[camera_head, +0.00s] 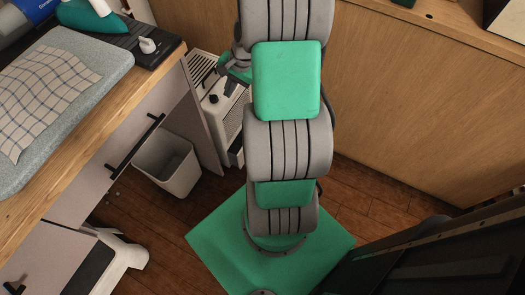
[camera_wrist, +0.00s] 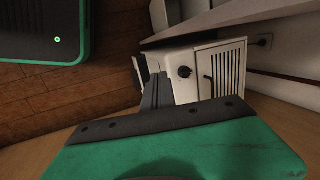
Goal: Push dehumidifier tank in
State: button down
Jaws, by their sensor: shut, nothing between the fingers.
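A grey bin (camera_head: 168,165) stands left of the dehumidifier, by the counter drawers. The wooden counter (camera_head: 95,125) with a checked cloth (camera_head: 45,90) runs along the left. A wooden panel (camera_head: 420,110) closes the right. Brown floor is open around my base.

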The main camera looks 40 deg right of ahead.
jog(key=s+d+f+m+t+b, duration=0.2)
jog(key=s+d+f+m+b, duration=0.3)
jog(key=f, duration=0.9)
jog(key=s+d+f+m+t+b, duration=0.25)
jog(key=d+f+m, duration=0.4)
jog(key=f, duration=0.75)
jog(key=s+d+f+m+t+b, duration=0.1)
jog(key=s+d+f+m+b, duration=0.5)
jog(key=f, duration=0.8)
jog(key=w+a+f+m+b, duration=0.1)
jog(key=w+a+f+b, duration=0.2)
jog(key=w, duration=0.9)
notch_tip(320, 180, down, 4)
jog(key=shift+a+r+y, duration=0.1)
jog(key=shift+a+y, duration=0.2)
jog(key=shift+a, duration=0.6)
